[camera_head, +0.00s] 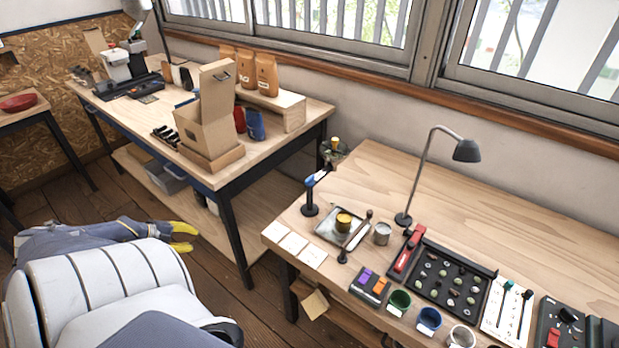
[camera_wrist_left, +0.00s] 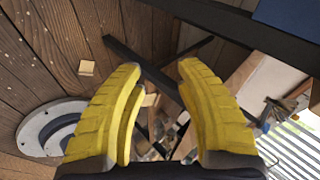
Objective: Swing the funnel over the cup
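On the right bench, a dark post (camera_head: 310,206) carries a slanted arm with a blue part. Near its upper end is a greenish, glassy piece (camera_head: 333,151) with a yellow top, perhaps the funnel; I cannot tell for sure. A small metal cup (camera_head: 382,234) stands upright on the bench, to the right of a tray and apart from that piece. My left gripper (camera_head: 184,237) is low over the floor, left of the right bench and far from both. Its yellow fingers are apart with nothing between them in the left wrist view (camera_wrist_left: 156,82). My right gripper is not seen.
A square tray (camera_head: 327,234) holds a yellow-topped piece. A second slanted rod on a stand (camera_head: 343,256) is beside it. A desk lamp (camera_head: 404,218), a black sorting board (camera_head: 477,288) and several coloured cups occupy the front right. The bench's back is clear.

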